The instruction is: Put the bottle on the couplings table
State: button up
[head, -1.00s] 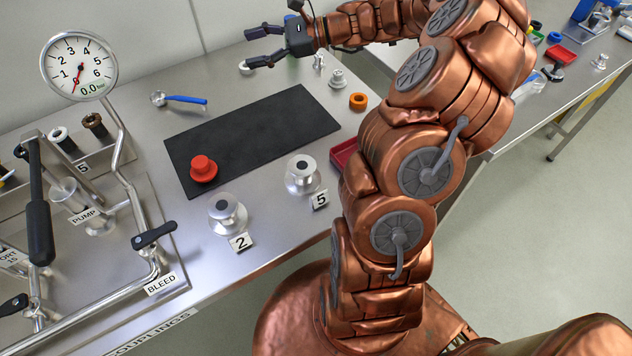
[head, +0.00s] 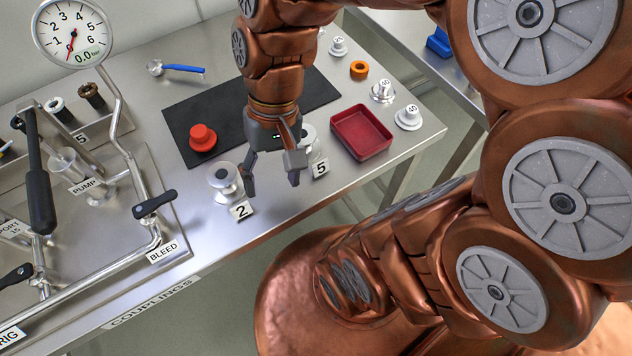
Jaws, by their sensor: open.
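The couplings table (head: 205,262) is the steel table with "COUPLINGS" on its front edge. I cannot make out a bottle in the head view. My gripper (head: 272,183) points down above the front of this table, its fingers apart with nothing between them. It hangs in front of the silver knob by tag 5 and to the right of the silver knob (head: 224,180) by tag 2. The gripper and my arm hide part of the black mat and the knob by tag 5.
A red cap (head: 203,138) sits on the black mat (head: 190,102). A red tray (head: 362,136), an orange ring (head: 359,69) and small weights stand to the right. The pump rig (head: 75,180) fills the left. Bare steel lies along the front edge.

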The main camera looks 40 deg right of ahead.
jog(key=s+d+h, duration=0.1)
jog(key=s+d+n, duration=0.1)
jog(key=s, duration=0.1)
jog(key=s+d+f+n+h, duration=0.1)
jog(key=d, duration=0.1)
jog(key=shift+s+h, duration=0.3)
jog(key=shift+s+d+n, duration=0.3)
jog(key=shift+s+d, duration=0.05)
jog(key=shift+d, duration=0.1)
notch_tip(320, 180, up, 3)
jog(key=p, duration=0.3)
jog(key=shift+r, duration=0.15)
